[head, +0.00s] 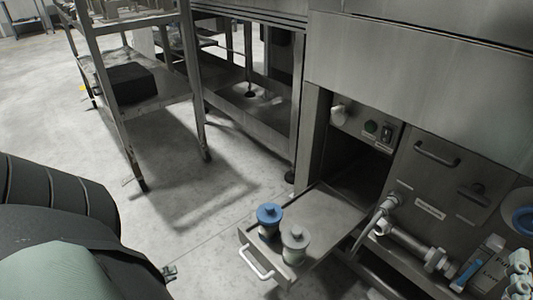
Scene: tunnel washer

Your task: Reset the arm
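My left arm fills the lower left of the head view, large and dark. Only a small metal tip of my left gripper (170,271) shows past the arm's edge, above the floor and left of the open drawer. The rest of that gripper is hidden, so I cannot tell whether it is open or shut, or whether it holds anything. My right gripper is not in view.
A pulled-out drawer (335,222) carries a blue-lidded container (268,218) and a grey-lidded container (295,243). Pipes (405,240) and bottles (518,265) stand at the lower right. A metal rack (165,90) stands at upper left. Floor (185,225) between is clear.

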